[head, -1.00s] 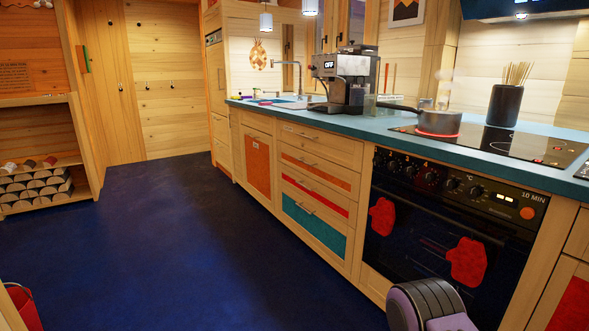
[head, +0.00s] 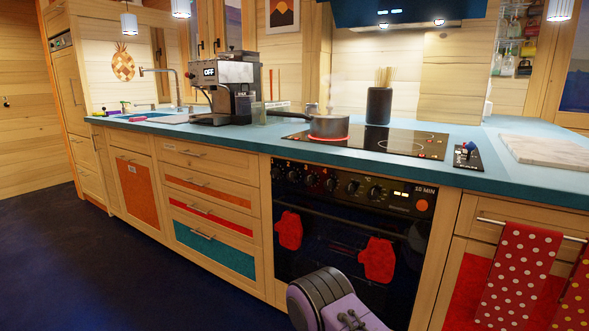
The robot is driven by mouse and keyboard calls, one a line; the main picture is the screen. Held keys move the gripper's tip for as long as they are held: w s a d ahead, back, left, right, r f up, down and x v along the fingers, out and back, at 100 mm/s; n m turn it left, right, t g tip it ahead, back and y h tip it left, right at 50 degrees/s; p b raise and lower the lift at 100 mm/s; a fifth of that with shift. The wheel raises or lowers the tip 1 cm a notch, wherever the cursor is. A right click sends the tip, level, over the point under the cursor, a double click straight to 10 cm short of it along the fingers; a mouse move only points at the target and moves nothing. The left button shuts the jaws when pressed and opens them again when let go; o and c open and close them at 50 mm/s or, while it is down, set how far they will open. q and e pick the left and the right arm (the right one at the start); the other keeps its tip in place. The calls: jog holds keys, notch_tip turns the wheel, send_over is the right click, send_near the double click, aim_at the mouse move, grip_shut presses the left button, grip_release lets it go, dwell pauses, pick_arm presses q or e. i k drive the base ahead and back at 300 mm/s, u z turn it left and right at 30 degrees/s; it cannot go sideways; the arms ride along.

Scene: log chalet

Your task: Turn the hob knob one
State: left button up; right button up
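The hob knobs are a row of round dark knobs (head: 330,184) on the black front panel of the oven (head: 345,240), under the counter edge. Part of one of my arms shows at the bottom centre, in front of the oven's lower part. Neither gripper is in view.
Two red oven mitts (head: 376,260) hang on the oven front. A coffee machine (head: 232,88) and a dark utensil pot (head: 379,105) stand on the blue counter (head: 470,178). Red polka-dot towels (head: 515,275) hang at right. The dark blue floor (head: 90,265) is clear at left.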

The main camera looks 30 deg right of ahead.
aim_at(274, 173)
jog(key=z, duration=0.75)
jog(key=i, duration=1.2)
jog(key=z, duration=0.8)
